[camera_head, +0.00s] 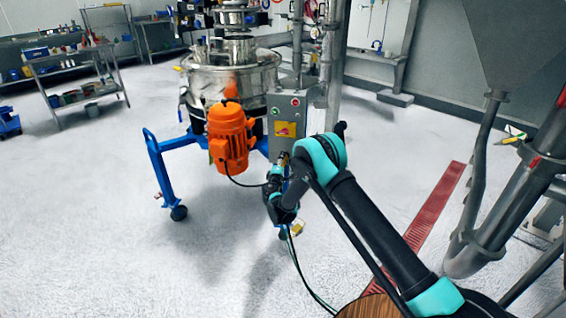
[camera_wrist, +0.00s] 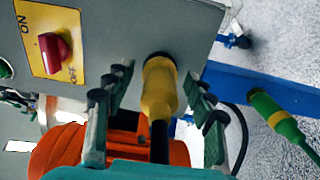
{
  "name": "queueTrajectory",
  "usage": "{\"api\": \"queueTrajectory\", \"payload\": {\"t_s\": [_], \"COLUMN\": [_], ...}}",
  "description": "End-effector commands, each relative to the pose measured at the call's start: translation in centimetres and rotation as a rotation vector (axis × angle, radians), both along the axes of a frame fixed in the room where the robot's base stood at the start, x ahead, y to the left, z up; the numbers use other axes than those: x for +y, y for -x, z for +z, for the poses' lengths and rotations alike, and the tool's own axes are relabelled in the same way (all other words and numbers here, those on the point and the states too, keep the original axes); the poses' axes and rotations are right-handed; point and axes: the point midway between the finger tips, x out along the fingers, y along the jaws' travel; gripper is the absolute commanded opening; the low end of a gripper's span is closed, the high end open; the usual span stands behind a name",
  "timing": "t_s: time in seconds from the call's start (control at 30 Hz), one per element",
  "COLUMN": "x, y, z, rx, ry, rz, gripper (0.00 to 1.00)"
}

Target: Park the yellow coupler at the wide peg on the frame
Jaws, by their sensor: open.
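The yellow coupler (camera_wrist: 160,92) has its upper end against the grey control box (camera_wrist: 120,30) in the wrist view. A black cable (camera_wrist: 159,140) runs down from its lower end. My gripper (camera_wrist: 158,94) is open, with one finger on each side of the coupler. Gaps show between the fingers and the coupler. The blue frame (camera_wrist: 238,84) lies to the right, and also shows in the head view (camera_head: 160,165). I cannot make out the wide peg. In the head view my arm reaches to the machine's right side.
An orange motor (camera_head: 230,138) stands close to the left of my arm. A red switch (camera_wrist: 55,52) is on the box. Open floor lies in front of the machine.

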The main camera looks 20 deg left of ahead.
Motion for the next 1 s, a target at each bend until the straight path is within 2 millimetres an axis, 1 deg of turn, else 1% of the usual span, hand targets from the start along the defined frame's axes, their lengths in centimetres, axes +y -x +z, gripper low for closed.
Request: {"api": "queueTrajectory", "payload": {"t_s": [0.57,0.6,1.0], "x": [0.01,0.01,0.01], "y": [0.02,0.02,0.01], "z": [0.03,0.03,0.03], "rx": [0.0,0.0,0.0], "ry": [0.0,0.0,0.0], "rz": [0.0,0.0,0.0], "gripper": [0.55,0.54,0.04]}}
